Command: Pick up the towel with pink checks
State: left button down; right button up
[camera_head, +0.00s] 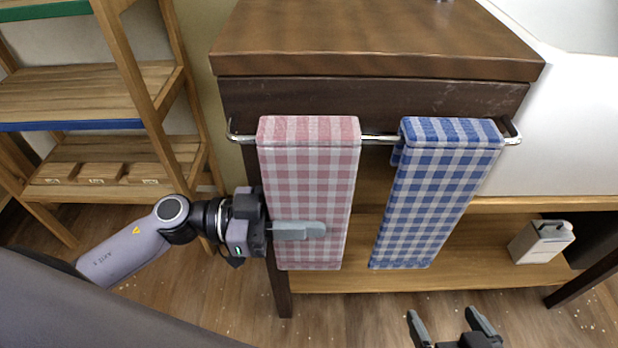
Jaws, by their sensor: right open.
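The towel with pink checks (312,180) hangs over a metal rail on the front of a dark wooden cabinet. My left gripper (318,229) comes in from the left, with its grey finger across the lower part of this towel. Only one finger shows clearly, so I cannot tell its opening or whether it touches the cloth. A towel with blue checks (435,195) hangs on the same rail to the right. My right gripper (446,322) is at the bottom edge, low and right of the pink towel, open and empty with its two fingers apart.
The rail (378,139) runs below the cabinet's brown top (380,40). A wooden shelf rack (90,95) stands at the left. A white carton (541,242) sits on the lower wooden shelf (480,262) at the right. Floor between rack and cabinet is mostly clear.

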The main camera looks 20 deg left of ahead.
aim_at(284, 191)
pick_arm(q)
jog(key=shift+r, duration=0.15)
pick_arm(e)
jog(key=shift+r, duration=0.15)
pick_arm(q)
jog(key=shift+r, duration=0.3)
notch_tip(284, 191, up, 6)
jog(key=p, duration=0.4)
jog(key=shift+r, duration=0.25)
jog(key=v, duration=0.2)
jog(key=shift+a+f, duration=0.3)
jog(key=v, duration=0.7)
jog(key=shift+s+a+r, duration=0.1)
jog(key=shift+s+a, duration=0.05)
jog(key=shift+a, duration=0.2)
jog(key=p+v, duration=0.1)
jog(key=v, duration=0.6)
jog(key=shift+a, duration=0.35)
pick_arm(e)
jog(key=shift+m+g+h, duration=0.6)
jog(key=shift+h, duration=0.1)
jog(key=d, duration=0.1)
jog(key=s+d+f, duration=0.2)
jog(key=shift+s+d, duration=0.2)
jog(key=shift+d, duration=0.1)
pick_arm(q)
jog(key=shift+s, duration=0.1)
pick_arm(e)
jog(key=shift+w+r, duration=0.25)
